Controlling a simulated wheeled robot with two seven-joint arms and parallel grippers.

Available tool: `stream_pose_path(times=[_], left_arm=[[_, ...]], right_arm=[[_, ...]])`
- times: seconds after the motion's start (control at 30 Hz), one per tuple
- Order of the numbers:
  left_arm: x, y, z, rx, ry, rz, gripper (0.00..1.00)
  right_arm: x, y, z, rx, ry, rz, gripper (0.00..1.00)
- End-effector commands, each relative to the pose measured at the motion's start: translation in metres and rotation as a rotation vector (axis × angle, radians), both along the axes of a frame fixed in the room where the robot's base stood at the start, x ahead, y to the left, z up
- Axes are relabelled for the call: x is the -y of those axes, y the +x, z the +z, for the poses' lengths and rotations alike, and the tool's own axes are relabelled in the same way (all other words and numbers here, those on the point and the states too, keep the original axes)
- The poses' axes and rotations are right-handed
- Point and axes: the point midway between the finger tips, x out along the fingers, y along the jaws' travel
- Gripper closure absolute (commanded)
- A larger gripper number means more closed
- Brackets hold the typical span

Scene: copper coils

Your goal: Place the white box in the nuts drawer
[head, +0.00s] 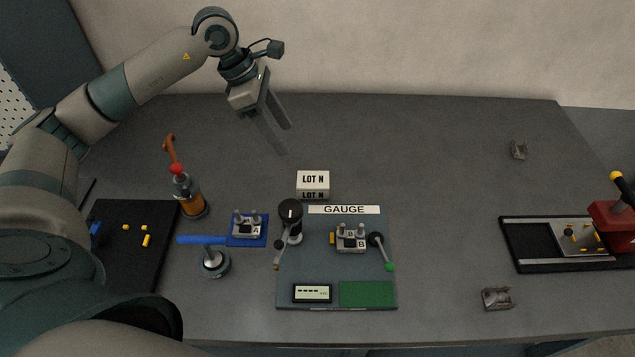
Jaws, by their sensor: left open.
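A small white box (313,184) marked "LOT N" sits on the grey table just behind the gauge board. My left gripper (283,140) is open and empty. It hangs above the table, behind the box and a little to its left, apart from it. No drawer marked for nuts can be made out in the head view. My right gripper does not show.
The gauge board (335,268) stands in front of the box, with levers and a block marked B. A blue plate (248,229) with block A, an orange-handled tool (187,190) and a black mat (120,225) are left. A red press (612,222) is right. The back right table is mostly clear.

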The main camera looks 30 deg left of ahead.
Motion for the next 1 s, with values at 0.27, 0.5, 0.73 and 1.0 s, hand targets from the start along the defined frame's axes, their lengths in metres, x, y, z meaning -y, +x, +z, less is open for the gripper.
stream_pose_path(times=[0.27, 0.5, 0.73, 1.0], left_arm=[[0.001, 0.001, -0.002, 0.0, 0.0, -0.001, 0.45], [0.01, 0.003, -0.024, -0.005, -0.001, -0.002, 0.45], [0.025, 0.01, -0.06, -0.005, -0.002, -0.002, 0.45], [0.04, 0.018, -0.101, -0.003, -0.002, -0.002, 0.45]], right_arm=[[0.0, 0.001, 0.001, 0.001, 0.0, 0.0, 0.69], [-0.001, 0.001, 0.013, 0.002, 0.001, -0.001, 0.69], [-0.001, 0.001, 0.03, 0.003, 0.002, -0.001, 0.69], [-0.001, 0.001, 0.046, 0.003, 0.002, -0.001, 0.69]])
